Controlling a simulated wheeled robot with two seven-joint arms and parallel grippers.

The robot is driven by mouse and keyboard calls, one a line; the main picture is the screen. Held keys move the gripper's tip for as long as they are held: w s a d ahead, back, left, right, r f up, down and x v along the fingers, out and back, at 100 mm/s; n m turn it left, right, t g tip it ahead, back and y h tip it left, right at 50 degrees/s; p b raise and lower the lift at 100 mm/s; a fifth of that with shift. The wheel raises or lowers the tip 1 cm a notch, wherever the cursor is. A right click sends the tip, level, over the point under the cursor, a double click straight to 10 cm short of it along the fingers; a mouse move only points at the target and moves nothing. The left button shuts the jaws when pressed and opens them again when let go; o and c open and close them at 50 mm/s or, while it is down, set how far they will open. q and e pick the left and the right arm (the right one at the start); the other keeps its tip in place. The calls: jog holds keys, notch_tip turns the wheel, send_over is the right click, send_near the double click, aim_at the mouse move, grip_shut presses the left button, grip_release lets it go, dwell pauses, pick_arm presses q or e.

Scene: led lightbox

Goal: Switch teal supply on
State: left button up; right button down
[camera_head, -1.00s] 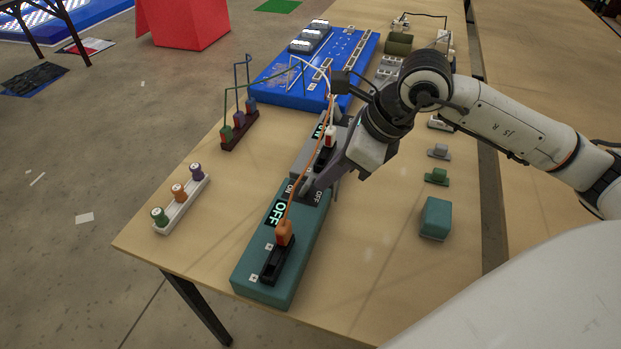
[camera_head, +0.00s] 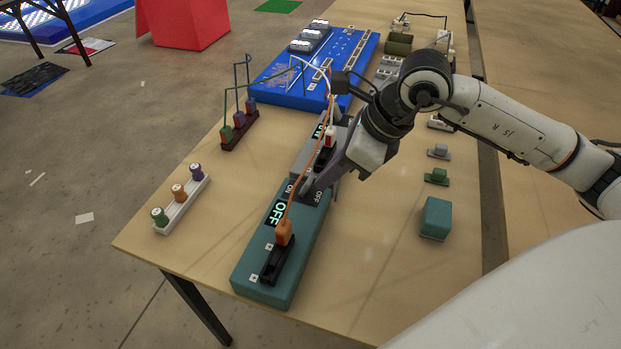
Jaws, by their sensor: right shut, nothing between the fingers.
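The teal supply (camera_head: 262,262) lies along the wooden table near its front edge. Its display (camera_head: 277,212) reads OFF. An orange plug (camera_head: 284,232) with an orange wire stands at its black socket strip. A switch plate (camera_head: 318,197) with ON and OFF labels is at its far end. My right gripper (camera_head: 309,187) is shut and empty, with its tips down at this switch, between the labels. The tips cover the switch lever, and I cannot tell whether they touch it. My left gripper is out of view.
A grey supply (camera_head: 305,150) with an ON display stands just behind. A blue board (camera_head: 295,90) is farther back. A white rack (camera_head: 184,207) of spools and a dark red plug holder (camera_head: 240,132) stand left. A teal block (camera_head: 436,217) is right. Table between is free.

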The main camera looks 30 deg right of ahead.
aim_at(311, 182)
jog(key=shift+w+a, duration=0.1)
jog(key=shift+w+a, duration=0.55)
jog(key=shift+w+a+f, duration=0.15)
jog(key=shift+w+a, duration=0.3)
jog(key=shift+w, duration=0.05)
jog(key=shift+s+d+f, duration=0.15)
jog(key=shift+s+d, duration=0.05)
jog(key=shift+d, duration=0.05)
jog(key=shift+s+d+b, duration=0.2)
jog(key=shift+b, duration=0.1)
notch_tip(311, 182, up, 8)
jog(key=p, duration=0.4)
jog(key=shift+f, duration=0.2)
